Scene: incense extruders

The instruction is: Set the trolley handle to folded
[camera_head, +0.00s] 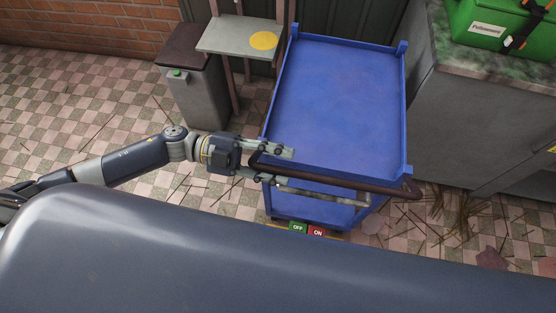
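The blue trolley (335,105) stands right of centre in the head view, with its flat top deck bare. Its dark brown handle (340,180) runs across the trolley's near end, from a left corner by my gripper to a right end just past the trolley's near right corner. A thinner greyish rod (335,196) lies just below it. My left gripper (284,167) reaches in from the left. Its fingers are apart, with the handle's left corner between them; I cannot tell whether they touch it. My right gripper is not in view.
A grey bin (195,95) and a small shelf with a yellow disc (263,40) stand left of the trolley. A grey counter (470,120) with a green box (490,27) is close on the right. Green OFF and red ON labels (308,230) show below. The tiled floor at left is open.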

